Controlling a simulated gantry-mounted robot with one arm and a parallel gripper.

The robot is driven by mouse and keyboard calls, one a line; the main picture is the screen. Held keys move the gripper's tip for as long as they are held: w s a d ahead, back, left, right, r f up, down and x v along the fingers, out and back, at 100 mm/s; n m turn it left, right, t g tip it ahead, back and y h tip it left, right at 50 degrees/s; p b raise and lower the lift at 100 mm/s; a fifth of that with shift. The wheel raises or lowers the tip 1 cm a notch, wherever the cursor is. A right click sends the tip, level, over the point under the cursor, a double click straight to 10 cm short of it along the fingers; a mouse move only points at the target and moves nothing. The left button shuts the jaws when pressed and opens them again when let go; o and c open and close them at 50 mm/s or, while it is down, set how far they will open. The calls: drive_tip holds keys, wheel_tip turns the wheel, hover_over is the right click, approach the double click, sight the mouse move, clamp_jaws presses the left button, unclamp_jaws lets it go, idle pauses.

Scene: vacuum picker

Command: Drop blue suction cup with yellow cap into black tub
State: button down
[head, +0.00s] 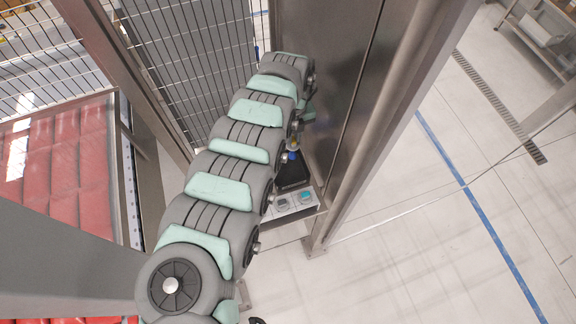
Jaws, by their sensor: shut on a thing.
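My gripper (298,133) is small and partly hidden by my grey and mint arm, near the middle of the head view. It points down and is shut on the blue suction cup (292,155). A bit of its yellow cap shows just above the blue. The black tub (292,176) is directly below, close to the metal panel. The cup shows at the tub's upper end; I cannot tell whether it is above the opening or inside it. My arm hides the tub's left side.
A small light tray (299,202) with grey and teal round items lies in front of the tub on a metal shelf. A metal post (385,130) and panel stand close on the right. Wire mesh fencing (190,60) is behind on the left. Open floor lies further right.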

sight(293, 146)
drive_tip(key=shift+f+b, duration=1.8)
drive_tip(key=shift+f, duration=1.1)
drive_tip(key=c, duration=1.3)
unclamp_jaws()
drive_tip(key=shift+c, duration=0.2)
drive_tip(key=shift+r, duration=0.1)
wheel_tip(293, 146, up, 9)
drive_tip(key=shift+w+r+b, duration=0.1)
drive_tip(key=shift+r+b, duration=0.05)
drive_tip(key=shift+b, duration=0.7)
drive_tip(key=shift+r, duration=0.75)
drive_tip(key=shift+s, duration=0.2)
